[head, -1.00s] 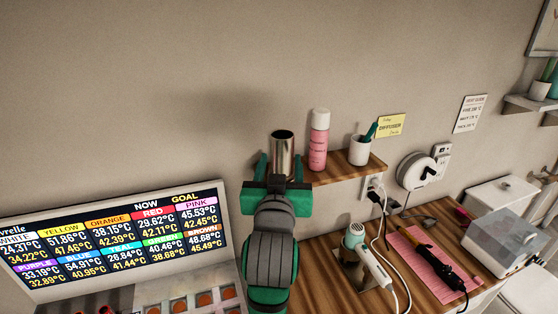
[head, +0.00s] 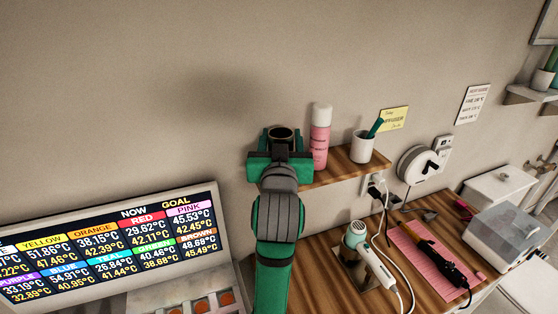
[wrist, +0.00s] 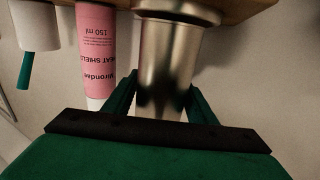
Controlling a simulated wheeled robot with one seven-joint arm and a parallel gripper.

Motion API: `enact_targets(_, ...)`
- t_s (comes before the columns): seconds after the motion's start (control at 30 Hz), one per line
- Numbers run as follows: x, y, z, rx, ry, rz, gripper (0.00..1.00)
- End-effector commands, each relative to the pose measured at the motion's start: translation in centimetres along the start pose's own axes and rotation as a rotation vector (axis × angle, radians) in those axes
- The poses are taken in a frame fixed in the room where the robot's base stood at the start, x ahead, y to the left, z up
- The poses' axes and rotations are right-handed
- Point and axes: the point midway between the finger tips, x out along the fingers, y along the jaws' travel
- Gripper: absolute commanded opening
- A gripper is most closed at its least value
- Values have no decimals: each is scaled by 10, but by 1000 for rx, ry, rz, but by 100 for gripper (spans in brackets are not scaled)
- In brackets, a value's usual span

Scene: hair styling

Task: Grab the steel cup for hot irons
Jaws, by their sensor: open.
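The steel cup (head: 281,133) stands at the left end of the wooden wall shelf. In the head view only its rim and dark mouth show above my gripper (head: 281,142); the rest is hidden. In the wrist view, which is upside down, the shiny cup (wrist: 168,62) sits between the two green fingers of my gripper (wrist: 161,100), its base at the shelf. The gripper is open, with a finger on each side of the cup. I cannot tell whether either finger touches it.
A pink spray bottle (head: 320,138) stands close right of the cup, with a white cup (head: 361,147) beyond it. Below, the counter (head: 385,270) holds a hair dryer (head: 366,252) and a hot iron (head: 438,258). A temperature screen (head: 115,240) is at lower left.

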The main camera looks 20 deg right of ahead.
Motion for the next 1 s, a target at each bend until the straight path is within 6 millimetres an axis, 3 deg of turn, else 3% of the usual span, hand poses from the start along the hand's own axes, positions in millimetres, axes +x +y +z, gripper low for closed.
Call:
enact_targets(0.27, 4, 1, 0, 0, 0, -1, 51)
enact_targets(0.5, 4, 1, 0, 0, 0, -1, 0)
enact_targets(0.83, 3, 2, -2, 0, 2, 0, 0)
enact_targets(1.0, 3, 2, -16, 1, 5, 0, 0)
